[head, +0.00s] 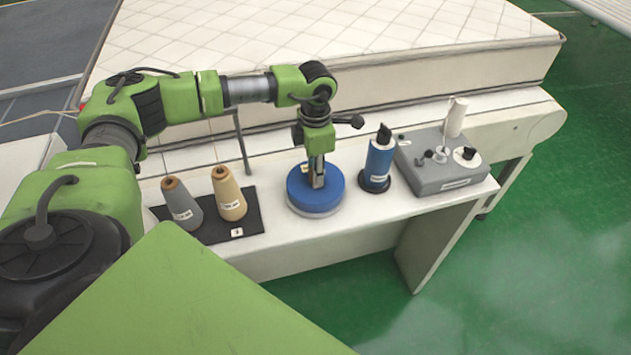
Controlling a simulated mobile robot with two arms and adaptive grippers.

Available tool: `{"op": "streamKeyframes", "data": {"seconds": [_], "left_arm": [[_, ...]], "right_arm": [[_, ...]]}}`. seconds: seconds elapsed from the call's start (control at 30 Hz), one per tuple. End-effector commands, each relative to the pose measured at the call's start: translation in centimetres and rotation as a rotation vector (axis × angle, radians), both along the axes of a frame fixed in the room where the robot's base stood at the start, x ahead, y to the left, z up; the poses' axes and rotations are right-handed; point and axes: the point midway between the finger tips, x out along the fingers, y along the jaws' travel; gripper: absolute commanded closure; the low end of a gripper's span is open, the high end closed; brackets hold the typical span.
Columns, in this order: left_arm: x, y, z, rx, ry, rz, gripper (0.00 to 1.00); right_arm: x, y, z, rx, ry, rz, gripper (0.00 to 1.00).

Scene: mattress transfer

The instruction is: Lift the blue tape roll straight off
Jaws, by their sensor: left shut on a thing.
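My left gripper (318,183) points straight down over the roll's middle and is shut on the roll. The fingers hide the roll's centre. My right gripper is not in view.
A grey cone (181,205) and a tan cone (229,195) stand on a black mat (215,232) to the left. A blue cylinder (379,163) stands close on the right. Beyond it is a grey device (440,170). A quilted mattress (330,35) lies behind the bench (275,236).

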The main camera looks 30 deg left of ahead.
Motion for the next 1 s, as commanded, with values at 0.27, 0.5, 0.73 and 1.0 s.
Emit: {"op": "streamKeyframes", "data": {"seconds": [0.27, 0.5, 0.73, 1.0], "left_arm": [[0.2, 0.0, 1.0, -0.002, -0.005, 0.000, 1.00], [0.2, 0.0, 4.4, -0.002, -0.007, 0.000, 1.00], [0.2, 0.0, 9.0, -0.002, -0.007, 0.000, 1.00], [0.2, -0.1, 14.4, -0.002, -0.007, 0.000, 1.00]], "right_arm": [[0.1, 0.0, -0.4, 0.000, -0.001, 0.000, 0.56], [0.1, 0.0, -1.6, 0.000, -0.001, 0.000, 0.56], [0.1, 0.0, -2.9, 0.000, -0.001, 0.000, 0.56], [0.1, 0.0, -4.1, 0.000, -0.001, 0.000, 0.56]]}}
